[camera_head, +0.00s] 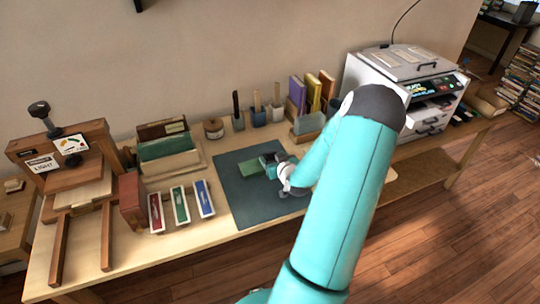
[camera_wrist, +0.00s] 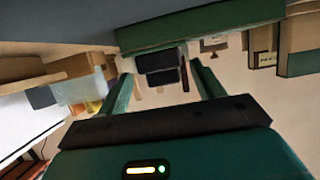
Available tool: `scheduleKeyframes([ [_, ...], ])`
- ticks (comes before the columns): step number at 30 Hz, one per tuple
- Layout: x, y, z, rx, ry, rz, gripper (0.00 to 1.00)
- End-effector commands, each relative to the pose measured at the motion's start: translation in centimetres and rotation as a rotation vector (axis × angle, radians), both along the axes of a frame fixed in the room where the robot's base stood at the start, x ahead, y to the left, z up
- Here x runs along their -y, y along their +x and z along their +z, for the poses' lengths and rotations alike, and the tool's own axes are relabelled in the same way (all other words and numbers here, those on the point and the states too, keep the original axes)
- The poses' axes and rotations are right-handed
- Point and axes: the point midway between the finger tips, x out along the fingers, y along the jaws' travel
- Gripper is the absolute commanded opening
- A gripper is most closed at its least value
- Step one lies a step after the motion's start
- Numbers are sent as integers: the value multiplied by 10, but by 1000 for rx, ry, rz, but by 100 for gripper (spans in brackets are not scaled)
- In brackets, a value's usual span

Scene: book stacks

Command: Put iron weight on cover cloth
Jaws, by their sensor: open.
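A flat green piece (camera_head: 250,168), which looks like the cover cloth, lies on the dark mat (camera_head: 262,204) at the middle of the bench. In the wrist view a green slab (camera_wrist: 200,25) spans the top. My gripper (camera_head: 271,161) is over the mat at the green piece's right end. Its fingers (camera_wrist: 166,85) are open and spread apart. A dark block (camera_wrist: 160,64) shows between them in the wrist view, against the green slab's lower edge. It may be the iron weight or a holder farther back; I cannot tell. No iron weight stands out clearly in the head view.
Red, green and blue boxes (camera_head: 181,206) lie left of the mat. A wooden press (camera_head: 72,165) stands at the left end. Tool holders (camera_head: 259,117) and upright books (camera_head: 312,93) line the back. A white printer (camera_head: 405,92) stands right. The mat's front is clear.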

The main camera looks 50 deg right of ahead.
Motion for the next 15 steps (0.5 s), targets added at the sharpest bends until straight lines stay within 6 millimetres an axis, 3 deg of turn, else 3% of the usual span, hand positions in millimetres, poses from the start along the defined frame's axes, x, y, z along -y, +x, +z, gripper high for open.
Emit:
scheduleKeyframes([
  [9, -30, -52, 26, 2, -1, -1, 67],
  [15, -39, -64, 31, 0, 1, 2, 67],
])
